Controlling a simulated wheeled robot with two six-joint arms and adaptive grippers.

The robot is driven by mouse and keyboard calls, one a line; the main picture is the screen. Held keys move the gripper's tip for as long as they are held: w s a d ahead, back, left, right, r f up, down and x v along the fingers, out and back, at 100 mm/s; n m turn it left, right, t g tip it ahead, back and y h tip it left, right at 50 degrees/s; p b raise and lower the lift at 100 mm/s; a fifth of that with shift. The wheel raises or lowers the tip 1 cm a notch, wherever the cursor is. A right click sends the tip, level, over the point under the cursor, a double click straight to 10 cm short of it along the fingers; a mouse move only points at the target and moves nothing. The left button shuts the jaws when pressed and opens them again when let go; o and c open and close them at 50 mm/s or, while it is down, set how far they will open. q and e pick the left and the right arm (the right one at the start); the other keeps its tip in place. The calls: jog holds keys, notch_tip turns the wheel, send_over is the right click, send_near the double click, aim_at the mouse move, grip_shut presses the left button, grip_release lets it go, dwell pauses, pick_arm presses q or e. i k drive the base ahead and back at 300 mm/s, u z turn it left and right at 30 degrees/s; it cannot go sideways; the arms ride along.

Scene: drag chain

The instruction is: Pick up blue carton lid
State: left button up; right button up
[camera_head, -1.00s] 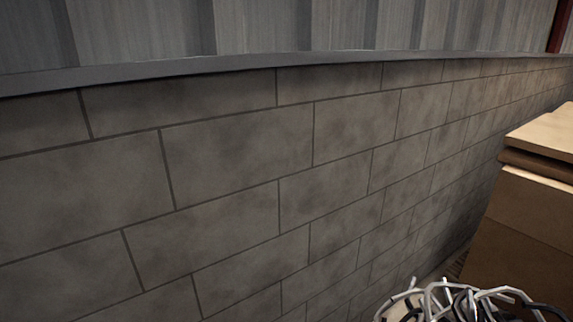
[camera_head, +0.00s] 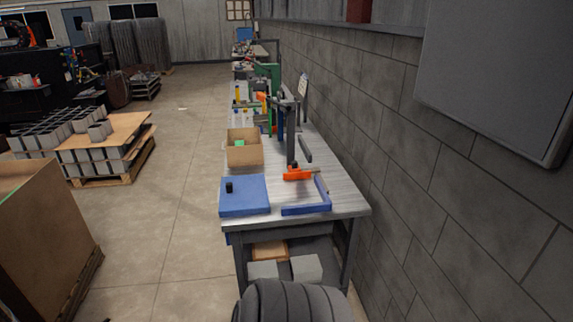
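The blue carton lid (camera_head: 246,197) looks like a flat blue square with a small black knob on top. It lies at the near left corner of the grey workbench (camera_head: 343,202), in front of an open cardboard box (camera_head: 244,152). Something green shows inside that box. Neither of my grippers is in view.
An orange tool (camera_head: 298,173) and a blue angled frame (camera_head: 307,209) lie right of the lid. A block wall (camera_head: 465,190) runs along the right. A large brown crate (camera_head: 42,240) stands at left. Open floor (camera_head: 165,225) lies between crate and bench.

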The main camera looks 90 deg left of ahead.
aim_at(240, 195)
jog(key=u, duration=2.55)
jog(key=i, duration=1.25)
